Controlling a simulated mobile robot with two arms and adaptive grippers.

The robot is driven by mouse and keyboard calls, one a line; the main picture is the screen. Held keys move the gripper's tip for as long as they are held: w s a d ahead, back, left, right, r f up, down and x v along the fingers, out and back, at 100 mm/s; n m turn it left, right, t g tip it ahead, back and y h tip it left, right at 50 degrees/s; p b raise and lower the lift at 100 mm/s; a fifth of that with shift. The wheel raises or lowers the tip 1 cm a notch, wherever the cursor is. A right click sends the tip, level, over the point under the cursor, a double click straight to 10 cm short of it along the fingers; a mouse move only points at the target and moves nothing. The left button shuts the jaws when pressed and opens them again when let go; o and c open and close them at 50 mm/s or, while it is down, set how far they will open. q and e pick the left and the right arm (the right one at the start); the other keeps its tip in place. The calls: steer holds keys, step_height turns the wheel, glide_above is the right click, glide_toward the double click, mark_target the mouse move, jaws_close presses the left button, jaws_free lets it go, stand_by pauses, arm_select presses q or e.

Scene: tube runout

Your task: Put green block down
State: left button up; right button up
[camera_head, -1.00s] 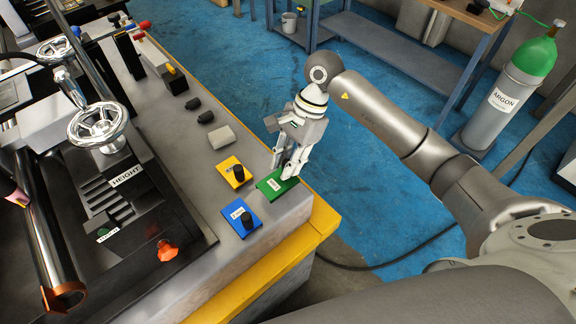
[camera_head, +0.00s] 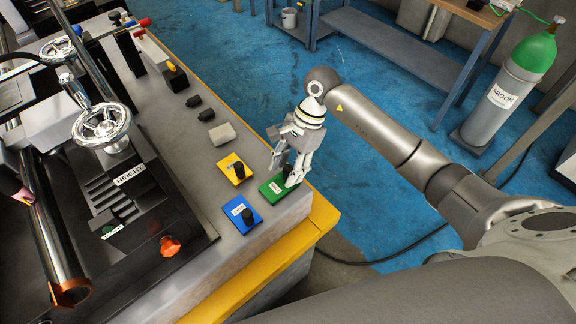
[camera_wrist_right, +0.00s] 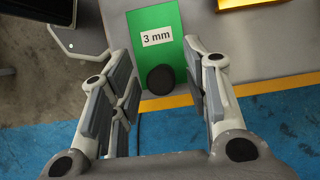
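The green block (camera_head: 270,187) lies flat on the grey bench top, close to its right edge, with a black knob and a white label. In the right wrist view the label on the green block (camera_wrist_right: 156,16) reads "3 mm", and its round black knob (camera_wrist_right: 160,79) shows between my fingers. My right gripper (camera_head: 283,174) is open just above the block. In the wrist view its fingers (camera_wrist_right: 163,88) stand apart, with a gap on both sides of the knob. My left gripper is not in view.
A yellow block (camera_head: 228,165) and a blue block (camera_head: 235,205) with black knobs lie beside the green one. A machine with a chrome handwheel (camera_head: 101,124) fills the left. Yellow edging (camera_head: 250,282) borders the bench. An argon cylinder (camera_head: 492,105) stands at the right.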

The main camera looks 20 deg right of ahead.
steer(key=shift+r, duration=0.15)
steer(key=shift+w+d+r, duration=0.1)
steer(key=shift+d+r, duration=0.05)
steer(key=shift+r, duration=0.1)
steer(key=b+v, duration=0.3)
steer(key=v, duration=0.8)
steer(key=shift+r, duration=0.2)
steer(key=shift+f, duration=0.1)
